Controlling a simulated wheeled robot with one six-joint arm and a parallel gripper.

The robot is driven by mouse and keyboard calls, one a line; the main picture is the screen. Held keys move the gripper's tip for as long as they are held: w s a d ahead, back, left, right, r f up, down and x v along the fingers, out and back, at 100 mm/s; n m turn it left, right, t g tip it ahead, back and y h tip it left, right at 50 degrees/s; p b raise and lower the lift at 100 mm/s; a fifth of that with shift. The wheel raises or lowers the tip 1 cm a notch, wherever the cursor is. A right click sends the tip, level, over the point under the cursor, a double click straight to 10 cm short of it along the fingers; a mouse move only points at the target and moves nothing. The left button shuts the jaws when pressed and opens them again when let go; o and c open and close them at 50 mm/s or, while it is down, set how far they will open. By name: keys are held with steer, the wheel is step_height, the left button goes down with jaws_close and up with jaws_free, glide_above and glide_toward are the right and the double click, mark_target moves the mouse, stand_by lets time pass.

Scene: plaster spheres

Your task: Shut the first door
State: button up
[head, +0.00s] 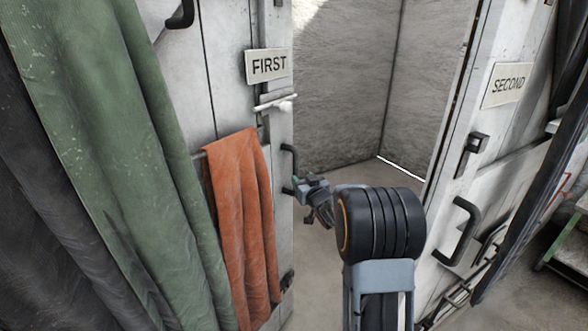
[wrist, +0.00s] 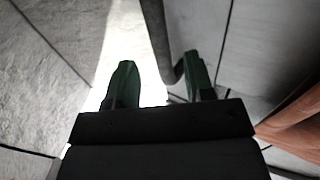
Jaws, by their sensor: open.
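The first door (head: 225,85) is a worn white panel at the left of the head view, with a "FIRST" sign (head: 268,66) on it. Open space shows past its right edge. Its dark bar handle (head: 289,165) is near that edge, and the bar also shows in the wrist view (wrist: 157,40). My gripper (head: 300,184) is open beside the lower part of the handle. In the wrist view its two green-tipped fingers (wrist: 160,82) are apart, and the bent end of the bar appears between them, closer to the right finger. I cannot tell whether they touch.
An orange cloth (head: 240,220) hangs on the first door, with a green cloth (head: 100,130) and a dark one left of it. A white door marked "SECOND" (head: 503,86), with a dark handle (head: 458,232), stands at right. Between the doors is a bare grey-walled space (head: 345,80).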

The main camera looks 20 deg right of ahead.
mark_target(297, 173)
steer(key=w+p, duration=0.1)
steer(key=w, duration=0.7)
steer(key=shift+c, duration=0.5)
jaws_close()
steer(key=shift+s, duration=0.1)
